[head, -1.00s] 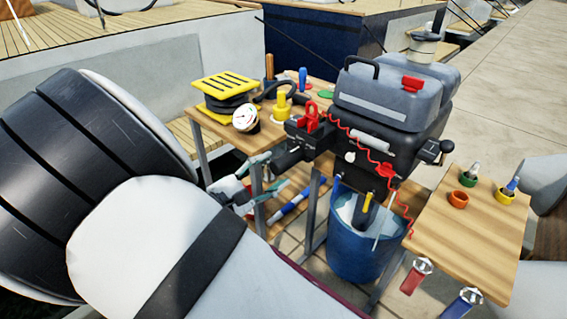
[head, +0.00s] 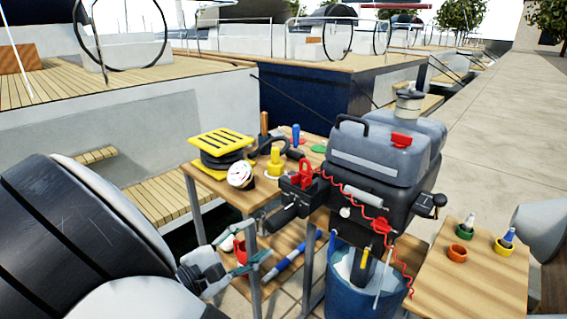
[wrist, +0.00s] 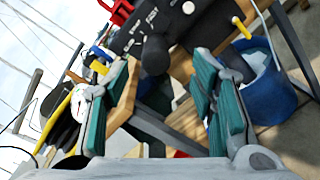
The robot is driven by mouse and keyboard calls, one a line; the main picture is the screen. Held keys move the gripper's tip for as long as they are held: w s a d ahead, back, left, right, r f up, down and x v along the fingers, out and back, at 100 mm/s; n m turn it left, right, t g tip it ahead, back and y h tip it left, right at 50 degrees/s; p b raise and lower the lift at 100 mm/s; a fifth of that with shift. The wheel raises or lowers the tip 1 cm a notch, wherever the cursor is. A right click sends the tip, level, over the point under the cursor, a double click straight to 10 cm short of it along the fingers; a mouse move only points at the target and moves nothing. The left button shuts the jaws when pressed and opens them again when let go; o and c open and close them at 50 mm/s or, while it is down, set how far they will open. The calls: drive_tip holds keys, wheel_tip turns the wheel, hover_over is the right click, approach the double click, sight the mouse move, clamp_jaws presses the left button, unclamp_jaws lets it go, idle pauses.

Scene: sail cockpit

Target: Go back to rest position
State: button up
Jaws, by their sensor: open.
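My gripper (head: 247,262) is open and empty in the head view, at the lower middle, in front of the wooden workbench (head: 228,192). A red object shows just behind its fingers. In the wrist view my gripper (wrist: 160,95) has its two teal fingers spread wide apart with nothing between them. Beyond them are the dark outboard motor (wrist: 158,30) and a blue bucket (wrist: 262,85). The motor also shows in the head view (head: 375,190), to the right of my gripper and apart from it.
On the bench are a yellow-topped foot pump (head: 222,145), a round gauge (head: 240,176) and a yellow cup-shaped piece (head: 275,162). A blue bucket (head: 345,295) stands under the motor. A side table (head: 470,285) with small coloured cups is at right. The dock (head: 500,130) beyond is bare.

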drive_tip(key=s+d+r+m+g+y, duration=0.1)
drive_tip(key=s+d+r+m+g, duration=0.25)
drive_tip(key=d, duration=0.55)
drive_tip(key=s+d+r+m+g, duration=0.25)
drive_tip(key=d+g, duration=0.25)
drive_tip(key=d, duration=0.3)
drive_tip(key=s+d+r+m+g+y, duration=0.1)
drive_tip(key=s+d+r+m+g, duration=0.25)
drive_tip(key=d, duration=0.55)
drive_tip(key=s+d+r+m+g+y, duration=0.15)
drive_tip(key=s+m+y, duration=0.3)
drive_tip(key=s, duration=0.55)
drive_tip(key=s+d+m+t+y, duration=0.1)
drive_tip(key=s+d+m+y, duration=0.3)
drive_tip(key=s, duration=0.6)
wheel_tip(320, 180, up, 22)
drive_tip(key=a+t+p, duration=0.1)
drive_tip(key=t+p, duration=0.2)
drive_tip(key=p, duration=1.7)
drive_tip(key=shift+s+a+y, duration=0.3)
drive_tip(key=shift+y, duration=0.15)
